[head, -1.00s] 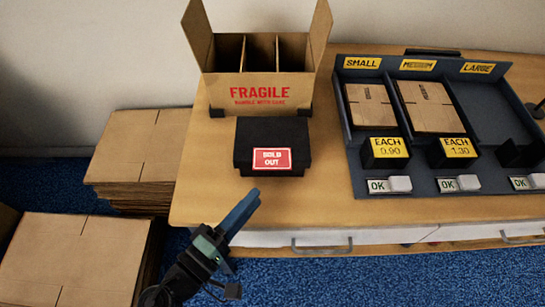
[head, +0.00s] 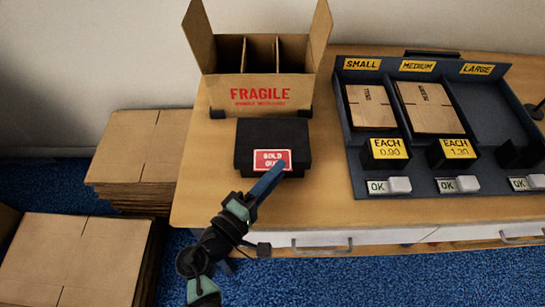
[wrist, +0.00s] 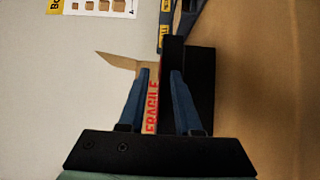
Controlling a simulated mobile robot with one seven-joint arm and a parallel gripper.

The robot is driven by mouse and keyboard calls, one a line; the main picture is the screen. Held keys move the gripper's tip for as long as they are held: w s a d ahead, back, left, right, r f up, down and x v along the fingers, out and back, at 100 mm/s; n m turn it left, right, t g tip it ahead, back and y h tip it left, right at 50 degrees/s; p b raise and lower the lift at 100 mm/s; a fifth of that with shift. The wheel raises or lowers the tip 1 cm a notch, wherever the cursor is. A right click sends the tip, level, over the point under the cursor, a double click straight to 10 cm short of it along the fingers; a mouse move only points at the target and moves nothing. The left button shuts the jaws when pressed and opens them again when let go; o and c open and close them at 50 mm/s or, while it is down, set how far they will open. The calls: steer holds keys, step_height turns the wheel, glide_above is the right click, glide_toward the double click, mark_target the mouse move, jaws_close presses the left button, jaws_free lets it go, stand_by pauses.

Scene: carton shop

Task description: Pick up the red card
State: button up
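The red card (head: 268,159), lettered "SOLD OUT", is at the front of a black box (head: 272,137) on the bench. My gripper (head: 281,168) reaches up from below, and its blue fingers overlap the card's lower right part in the head view. In the wrist view my gripper (wrist: 160,74) is open, with a gap between the two fingers. The black box (wrist: 202,90) shows beyond and behind the right finger there.
A divided "FRAGILE" carton (head: 262,90) stands behind the black box. A dark rack (head: 352,150) with flat cartons, price blocks and OK tags is to the right. Stacked cardboard (head: 140,155) stands left of the bench. Bare bench top lies between box and rack.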

jaws_close()
steer(key=shift+r, duration=0.1)
